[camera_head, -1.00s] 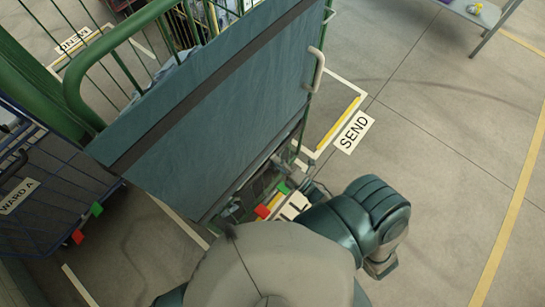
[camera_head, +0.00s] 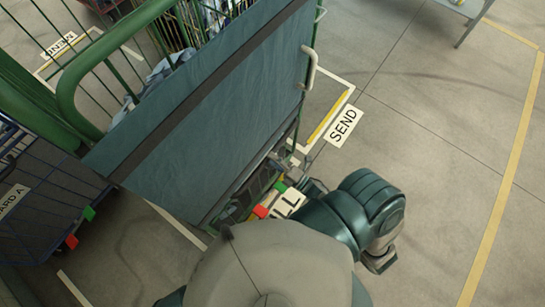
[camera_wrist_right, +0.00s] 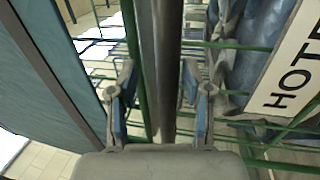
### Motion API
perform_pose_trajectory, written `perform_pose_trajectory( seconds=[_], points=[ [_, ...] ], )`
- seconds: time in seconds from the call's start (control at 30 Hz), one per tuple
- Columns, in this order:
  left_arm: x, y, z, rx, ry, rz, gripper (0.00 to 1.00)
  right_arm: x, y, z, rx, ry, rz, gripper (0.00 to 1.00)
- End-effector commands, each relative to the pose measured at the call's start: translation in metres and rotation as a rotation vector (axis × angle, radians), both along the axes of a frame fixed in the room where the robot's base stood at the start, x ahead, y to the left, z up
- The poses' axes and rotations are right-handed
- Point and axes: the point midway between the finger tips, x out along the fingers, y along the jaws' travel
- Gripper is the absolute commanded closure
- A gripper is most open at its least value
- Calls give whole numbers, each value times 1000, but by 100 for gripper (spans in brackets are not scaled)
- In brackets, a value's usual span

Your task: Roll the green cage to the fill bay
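The green cage (camera_head: 215,95) stands close in front of me, with a teal panel, green tube rails and a pale handle on its right edge. Grey cloth shows inside it. My right gripper (camera_head: 305,182) is low at the cage's near right edge, partly hidden by my arm. In the right wrist view its two fingers (camera_wrist_right: 158,85) are apart on either side of a grey upright post (camera_wrist_right: 160,60); I see gaps beside the post. A floor label ending in "LL" (camera_head: 287,205) is partly covered by my body. My left gripper is out of view.
A blue cage marked "WARD A" (camera_head: 45,205) stands close on the left. A "SEND" label (camera_head: 343,125) lies by a marked bay on the right. A table leg (camera_head: 468,30) stands at top right. Open floor lies right, crossed by a yellow line (camera_head: 515,160).

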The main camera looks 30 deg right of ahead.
Motion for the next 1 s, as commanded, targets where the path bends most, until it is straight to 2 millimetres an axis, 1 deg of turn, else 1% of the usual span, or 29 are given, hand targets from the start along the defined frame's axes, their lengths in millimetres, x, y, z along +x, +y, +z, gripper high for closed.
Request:
perform_pose_trajectory(
  seconds=[0.23, 0.33, 0.43, 0.6, 0.73, 0.9, 1.0],
  points=[
    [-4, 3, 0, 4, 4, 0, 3, -3, 0, -4, -2, 9, 1, 50],
    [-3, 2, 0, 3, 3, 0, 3, -12, -3, -7, -2, 12, 0, 50],
    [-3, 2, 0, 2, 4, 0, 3, -28, -9, -11, -3, 14, 0, 50],
    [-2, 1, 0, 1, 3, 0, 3, -64, -23, -19, -2, 12, -1, 50],
    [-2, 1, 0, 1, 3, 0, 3, -89, -32, -23, -2, 10, 0, 50],
    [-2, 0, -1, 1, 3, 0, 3, -107, -39, -27, -1, 7, 0, 50],
    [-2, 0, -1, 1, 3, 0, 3, -111, -40, -28, -1, 5, 1, 50]
  ],
)
